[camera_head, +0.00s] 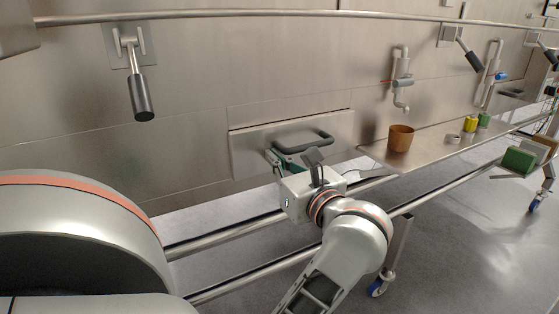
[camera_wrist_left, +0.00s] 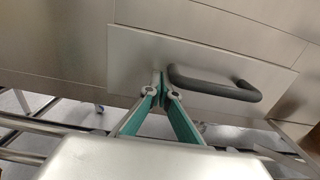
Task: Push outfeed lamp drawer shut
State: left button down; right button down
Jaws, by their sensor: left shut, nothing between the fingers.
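The drawer front (camera_head: 249,150) is a flat steel panel in the wall with a dark bar handle (camera_head: 310,141). A thin dark line runs along its top edge; I cannot tell how far it stands out. In the left wrist view, the drawer front (camera_wrist_left: 135,62) lies ahead, with the handle (camera_wrist_left: 215,84) just right of the fingers. My left gripper (camera_head: 272,156) is shut and empty, with its tips at the panel, left of the handle. The same gripper (camera_wrist_left: 162,82) shows in the left wrist view. I cannot tell whether the tips touch the panel. My right gripper is out of view.
A steel shelf (camera_head: 430,147) to the right holds a brown cup (camera_head: 400,138), a small white ring (camera_head: 453,139) and a yellow item (camera_head: 470,124). Rails (camera_head: 225,237) run below the panel. A lever handle (camera_head: 141,95) hangs on the wall at upper left.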

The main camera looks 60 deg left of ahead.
pick_arm(q)
jog(key=d, duration=0.7)
jog(key=shift+s+d, duration=0.25)
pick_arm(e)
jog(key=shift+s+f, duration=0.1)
